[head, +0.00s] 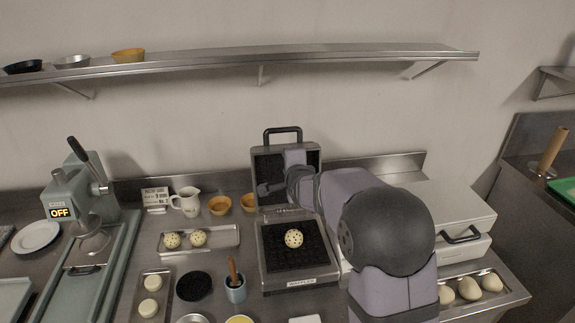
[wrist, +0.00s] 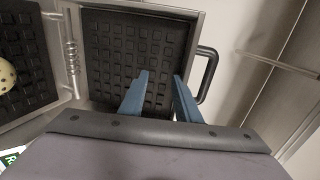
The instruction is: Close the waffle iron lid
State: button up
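The waffle iron (head: 316,265) stands on the counter with its lid (head: 268,168) raised roughly upright. The lid's black handle (head: 283,131) is at its top. A pale, dark-speckled dough ball (head: 293,238) sits on the dark lower grid. My gripper (head: 268,189) is in front of the lid's inner side, and my arm hides part of the lid. In the wrist view, the gripper's two blue fingers (wrist: 160,80) are apart with nothing between them, over the lid's gridded inner plate (wrist: 115,45). The handle (wrist: 208,72) is right of the fingers. Contact with the lid cannot be told.
A tray (head: 222,245) with two speckled balls, a cream jug (head: 188,203) and a blue pot (head: 236,290) with a brush stand left of the iron. A white box-like appliance (head: 450,215) is at right. A metal shelf (head: 220,61) runs above the lid.

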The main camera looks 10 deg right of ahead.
jog(key=shift+s, duration=0.1)
jog(key=shift+b+v, duration=0.35)
jog(key=shift+v, duration=1.1)
jog(key=shift+f+b, duration=0.25)
jog(key=shift+b, duration=0.15)
jog(key=shift+r, duration=0.1)
jog(key=b+v, duration=0.2)
jog(key=v, duration=0.5)
jog(key=shift+s, duration=0.25)
